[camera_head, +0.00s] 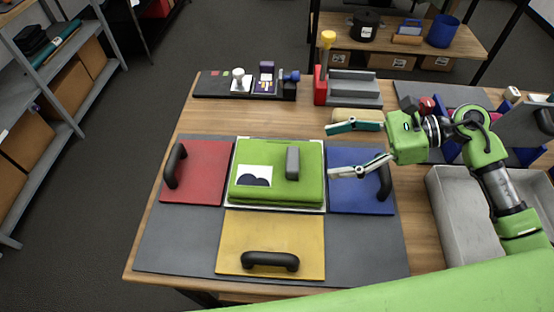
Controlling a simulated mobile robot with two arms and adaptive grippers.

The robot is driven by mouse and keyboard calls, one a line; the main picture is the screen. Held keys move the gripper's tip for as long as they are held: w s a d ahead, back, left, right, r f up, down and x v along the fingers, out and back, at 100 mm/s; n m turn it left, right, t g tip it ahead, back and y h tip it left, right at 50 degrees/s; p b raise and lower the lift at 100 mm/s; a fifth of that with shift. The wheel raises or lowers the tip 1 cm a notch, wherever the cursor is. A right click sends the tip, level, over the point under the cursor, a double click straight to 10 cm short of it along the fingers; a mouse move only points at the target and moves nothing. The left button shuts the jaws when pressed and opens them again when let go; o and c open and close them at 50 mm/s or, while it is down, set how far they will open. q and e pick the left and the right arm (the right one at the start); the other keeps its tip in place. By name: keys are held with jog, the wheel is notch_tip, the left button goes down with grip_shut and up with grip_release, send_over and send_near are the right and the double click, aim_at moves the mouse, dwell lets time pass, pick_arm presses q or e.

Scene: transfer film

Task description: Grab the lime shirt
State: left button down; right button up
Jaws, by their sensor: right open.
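The lime shirt (276,153) lies flat as a green slab on a white-edged plate in the middle of the grey mat. A white card with a dark half-round shape (254,176) and a grey upright block (292,163) are on top of it. My right gripper (342,150) comes in from the right. It is open and empty, with its fingers spread above the blue panel, just right of the shirt and apart from it. My left gripper is not in view.
Around the shirt are red (200,182), blue (350,197) and yellow (255,228) panels with black handles. A press-like device (350,92) stands behind, beside a dark tray of small tools (212,85). A grey metal bin (455,225) is at right.

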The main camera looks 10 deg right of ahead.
aim_at(289, 157)
jog(key=p+x, duration=0.1)
jog(key=x, duration=0.4)
jog(key=shift+s+r, duration=0.1)
jog(key=shift+r, duration=0.1)
jog(key=shift+w+a+f+p, duration=0.2)
jog(key=shift+a+p, duration=0.05)
jog(key=shift+p, duration=0.05)
jog(key=shift+w+a+f+p, duration=0.15)
jog(key=shift+a+p, duration=0.3)
jog(key=shift+p, duration=0.05)
jog(key=p+x, duration=0.2)
jog(key=x, duration=0.1)
jog(key=shift+w+a+f, duration=0.15)
jog(key=shift+a, duration=0.1)
jog(key=shift+a+f, duration=0.2)
jog(key=shift+a, duration=0.1)
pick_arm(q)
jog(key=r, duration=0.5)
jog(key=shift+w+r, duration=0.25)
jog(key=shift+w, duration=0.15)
pick_arm(e)
jog(key=shift+f, duration=0.15)
jog(key=shift+w, duration=0.1)
jog(key=c, duration=1.7)
